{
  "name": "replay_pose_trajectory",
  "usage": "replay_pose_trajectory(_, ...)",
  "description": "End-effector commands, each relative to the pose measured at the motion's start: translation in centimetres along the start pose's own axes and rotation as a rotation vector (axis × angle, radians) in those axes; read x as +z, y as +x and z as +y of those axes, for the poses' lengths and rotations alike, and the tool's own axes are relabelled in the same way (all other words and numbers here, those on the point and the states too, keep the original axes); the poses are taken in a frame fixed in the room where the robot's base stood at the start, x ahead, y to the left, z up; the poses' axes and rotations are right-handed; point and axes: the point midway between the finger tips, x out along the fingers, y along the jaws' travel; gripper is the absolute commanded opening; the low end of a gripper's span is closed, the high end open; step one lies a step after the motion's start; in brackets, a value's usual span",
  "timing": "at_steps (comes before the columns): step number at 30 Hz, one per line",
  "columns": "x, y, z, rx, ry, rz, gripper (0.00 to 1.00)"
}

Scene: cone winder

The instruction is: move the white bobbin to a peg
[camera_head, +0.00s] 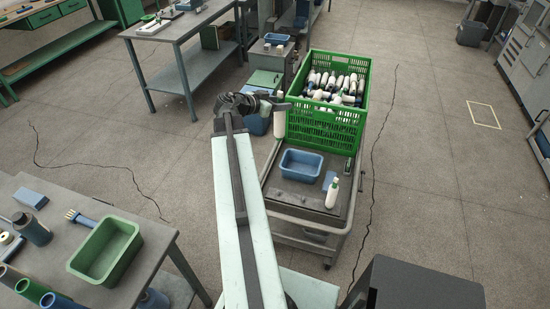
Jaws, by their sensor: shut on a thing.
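My arm reaches out from the bottom middle. My gripper (278,103) is at its far end, just left of the green crate. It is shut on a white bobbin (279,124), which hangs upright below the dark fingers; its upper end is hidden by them. I cannot make out a peg in this view.
A green crate (325,124) full of bobbins stands on the grey cart (308,200), with a blue tray (301,163) in front. A left table holds a green tray (106,250). Another table (176,32) stands behind.

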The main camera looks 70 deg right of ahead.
Motion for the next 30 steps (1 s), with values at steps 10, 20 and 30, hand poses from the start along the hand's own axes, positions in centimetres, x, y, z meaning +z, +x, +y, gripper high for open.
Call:
replay_pose_trajectory(10, 5.7, 2.1, -0.2, 0.008, 0.001, 0.0, 0.11)
replay_pose_trajectory(20, 17.0, 6.8, -0.3, 0.038, 0.009, 0.0, 0.11)
replay_pose_trajectory(30, 26.5, 10.8, -0.3, 0.068, 0.017, 0.001, 0.11)
